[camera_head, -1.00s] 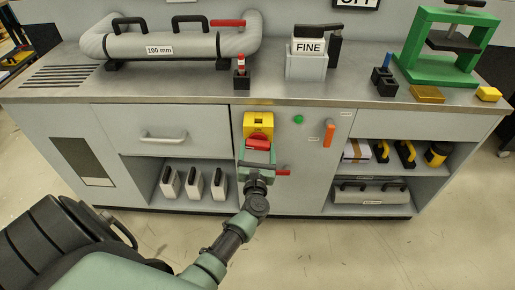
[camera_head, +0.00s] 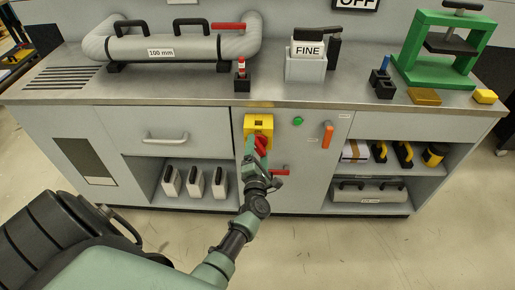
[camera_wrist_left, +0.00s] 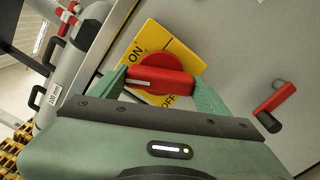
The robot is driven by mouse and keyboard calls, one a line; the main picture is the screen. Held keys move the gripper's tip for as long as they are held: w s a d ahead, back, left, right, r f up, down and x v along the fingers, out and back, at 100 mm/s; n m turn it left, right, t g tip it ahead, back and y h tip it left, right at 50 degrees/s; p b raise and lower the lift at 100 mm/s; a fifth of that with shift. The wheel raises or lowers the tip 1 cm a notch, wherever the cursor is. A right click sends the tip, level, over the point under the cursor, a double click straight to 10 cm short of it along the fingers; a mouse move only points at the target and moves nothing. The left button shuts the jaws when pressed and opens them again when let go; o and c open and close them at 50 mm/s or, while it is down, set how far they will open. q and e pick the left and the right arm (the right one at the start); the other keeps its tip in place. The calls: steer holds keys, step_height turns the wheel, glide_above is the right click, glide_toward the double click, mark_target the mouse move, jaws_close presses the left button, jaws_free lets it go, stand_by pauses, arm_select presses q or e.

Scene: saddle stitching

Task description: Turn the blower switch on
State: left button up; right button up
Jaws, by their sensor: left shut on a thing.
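The blower switch is a red rotary knob (camera_head: 262,143) on a yellow plate (camera_head: 258,121) on the cabinet front. In the left wrist view the knob (camera_wrist_left: 160,68) sits on the yellow plate (camera_wrist_left: 140,42), which reads ON at upper left and OFF at lower right. A small white mark shows near the knob bar's left end. My left gripper (camera_head: 257,148) is shut on the knob, one finger at each end of its bar, and is rolled relative to the cabinet. In the head view the gripper hides the plate's lower part. My right gripper is in neither view.
A red-handled lever (camera_head: 280,172) sticks out close below right of the switch. A green button (camera_head: 297,121) and an orange handle (camera_head: 328,135) are to the right. The countertop edge (camera_head: 350,104) runs above. The floor in front is clear.

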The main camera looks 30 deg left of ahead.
arm_select(q)
steer(key=m+p, duration=0.1)
steer(key=m, duration=0.4)
steer(key=shift+f+m+p, duration=0.1)
steer(key=shift+m+p, duration=0.2)
steer(key=shift+m, duration=0.2)
steer(key=o, duration=1.4)
steer(key=shift+c, duration=0.2)
steer(key=p+v, duration=0.2)
steer(key=v, duration=0.6)
